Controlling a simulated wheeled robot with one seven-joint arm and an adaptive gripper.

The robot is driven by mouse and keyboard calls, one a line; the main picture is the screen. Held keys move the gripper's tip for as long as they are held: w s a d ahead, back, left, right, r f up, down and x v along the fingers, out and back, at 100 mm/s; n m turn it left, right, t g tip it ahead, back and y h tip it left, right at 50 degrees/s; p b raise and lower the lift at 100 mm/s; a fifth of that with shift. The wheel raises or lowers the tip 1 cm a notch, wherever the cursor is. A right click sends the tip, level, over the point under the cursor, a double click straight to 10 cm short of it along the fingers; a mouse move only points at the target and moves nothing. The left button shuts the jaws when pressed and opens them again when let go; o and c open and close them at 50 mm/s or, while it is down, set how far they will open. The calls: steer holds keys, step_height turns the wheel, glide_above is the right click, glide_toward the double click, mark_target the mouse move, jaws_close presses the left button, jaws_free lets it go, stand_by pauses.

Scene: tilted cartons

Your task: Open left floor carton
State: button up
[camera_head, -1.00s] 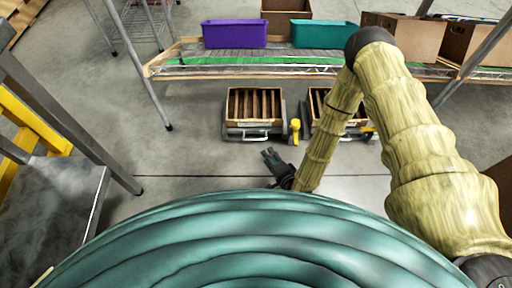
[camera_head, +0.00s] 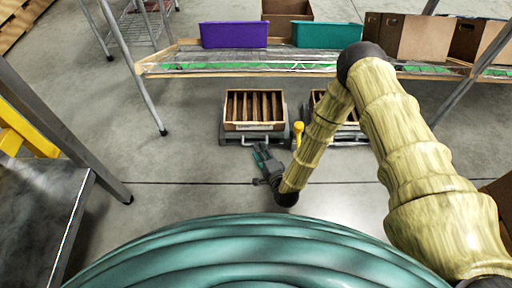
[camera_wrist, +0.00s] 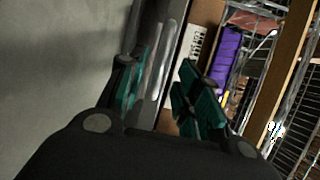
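The left floor carton (camera_head: 253,126) is a brown open-topped box with dark slats inside, on a low grey base under the shelf. A pale bar handle (camera_head: 263,139) runs along its front. My gripper (camera_head: 260,150) is just in front of that handle, low over the floor. In the wrist view my gripper (camera_wrist: 165,88) has its two teal fingers spread apart. The silver handle (camera_wrist: 166,55) shows in the gap between them, slanting. I cannot tell whether the fingers reach around it or touch it.
A second floor carton (camera_head: 318,100) stands to the right, partly hidden by my arm. A yellow object (camera_head: 298,128) stands between the two. The shelf (camera_head: 180,68) above holds a purple bin (camera_head: 234,35) and a teal bin (camera_head: 327,34).

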steer(key=shift+b+x, duration=0.9)
steer(key=shift+x, duration=1.45)
steer(key=shift+c, duration=0.2)
jaws_close()
